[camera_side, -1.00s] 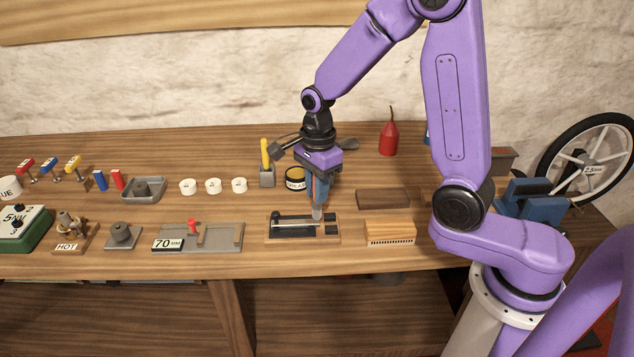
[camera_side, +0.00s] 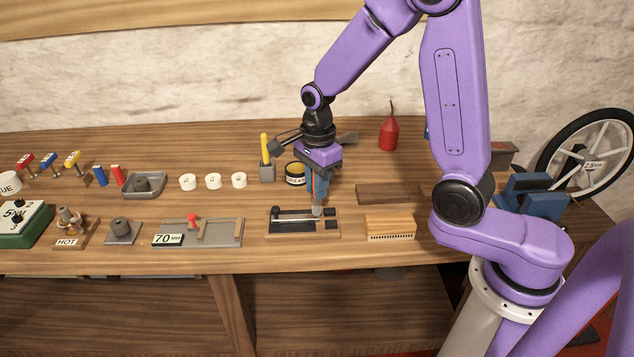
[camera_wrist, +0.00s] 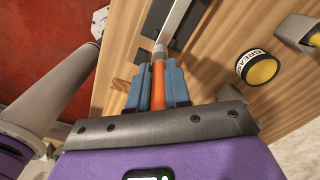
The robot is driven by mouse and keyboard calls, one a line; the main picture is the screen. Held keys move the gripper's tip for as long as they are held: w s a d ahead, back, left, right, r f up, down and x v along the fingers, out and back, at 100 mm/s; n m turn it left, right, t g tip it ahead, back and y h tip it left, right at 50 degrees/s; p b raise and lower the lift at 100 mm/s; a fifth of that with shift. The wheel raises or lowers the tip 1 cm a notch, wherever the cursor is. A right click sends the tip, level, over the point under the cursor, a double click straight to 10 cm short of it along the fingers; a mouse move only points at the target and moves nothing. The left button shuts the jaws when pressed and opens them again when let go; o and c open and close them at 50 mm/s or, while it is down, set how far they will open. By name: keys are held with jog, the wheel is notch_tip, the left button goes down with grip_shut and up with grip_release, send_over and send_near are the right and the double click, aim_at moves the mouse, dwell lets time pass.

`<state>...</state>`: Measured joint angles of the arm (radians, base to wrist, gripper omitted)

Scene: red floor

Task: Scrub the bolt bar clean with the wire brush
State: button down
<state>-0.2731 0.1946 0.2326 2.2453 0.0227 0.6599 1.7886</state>
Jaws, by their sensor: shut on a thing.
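My gripper (camera_side: 319,199) points down at the middle of the bench, its blue fingers shut on an orange-handled tool (camera_wrist: 158,86). The tool has a grey lower end; whether it carries wire bristles is too small to tell. That end is at the right part of a dark fixture (camera_side: 329,226) on a wooden base. A pale metal bar, seemingly the bolt bar (camera_side: 292,216), lies along the fixture to the left of the tool; it shows in the wrist view (camera_wrist: 176,20). I cannot tell whether tool and bar touch.
A wooden block with a toothed lower edge (camera_side: 390,229) stands right of the fixture, with a shallow brown tray (camera_side: 383,193) behind it. A grease tin (camera_side: 294,174) stands behind the fixture. A plate with a 70 mm label (camera_side: 221,233) lies to the left.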

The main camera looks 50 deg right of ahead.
jog(key=shift+f, duration=0.45)
dwell(0.5)
jog(key=shift+w+a+r, duration=0.1)
jog(key=shift+w+a, duration=0.45)
jog(key=shift+w+a, duration=0.55)
dwell(0.5)
jog(key=shift+s+d, duration=0.6)
